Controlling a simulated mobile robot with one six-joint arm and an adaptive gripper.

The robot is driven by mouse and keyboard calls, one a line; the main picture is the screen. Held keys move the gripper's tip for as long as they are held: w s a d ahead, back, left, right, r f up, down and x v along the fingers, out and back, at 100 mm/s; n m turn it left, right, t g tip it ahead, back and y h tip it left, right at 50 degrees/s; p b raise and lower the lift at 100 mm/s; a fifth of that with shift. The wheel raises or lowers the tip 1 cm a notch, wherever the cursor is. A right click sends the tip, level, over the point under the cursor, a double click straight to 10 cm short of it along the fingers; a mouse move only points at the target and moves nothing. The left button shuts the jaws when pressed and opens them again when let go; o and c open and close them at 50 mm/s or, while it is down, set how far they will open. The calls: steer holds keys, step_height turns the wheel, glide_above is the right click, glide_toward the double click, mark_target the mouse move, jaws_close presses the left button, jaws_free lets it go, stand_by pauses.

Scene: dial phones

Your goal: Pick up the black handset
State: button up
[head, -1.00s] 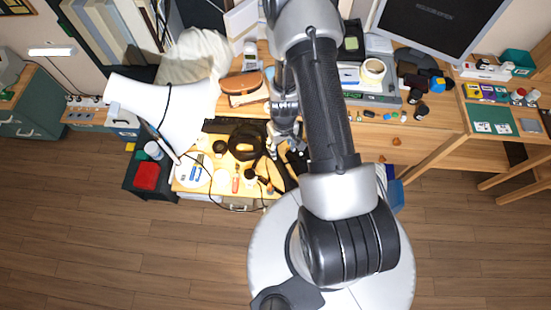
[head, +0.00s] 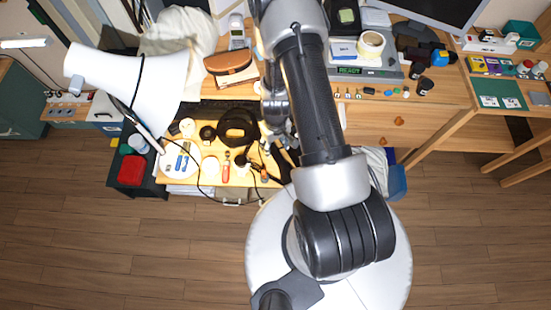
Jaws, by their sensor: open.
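My gripper (head: 270,146) points down over the lit drawer or shelf at the front of the desk; it is small and partly covered by my arm, and nothing shows held in it. A dark elongated thing (head: 286,158) lies just right of the gripper, partly hidden by my arm; it may be the black handset, but I cannot tell for sure. A black curved thing (head: 238,127) lies left of the gripper, apart from it. A thin dark cord runs along the front of this surface.
A white lamp shade (head: 105,85) stands at the left. A brown case (head: 229,62) and a pale cordless phone (head: 238,38) are on the desk behind. Open floor lies in front.

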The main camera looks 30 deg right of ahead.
mark_target(275, 152)
steer(key=shift+f+b, duration=2.9)
steer(key=shift+f, duration=0.4)
steer(key=shift+r, duration=0.1)
jaws_close()
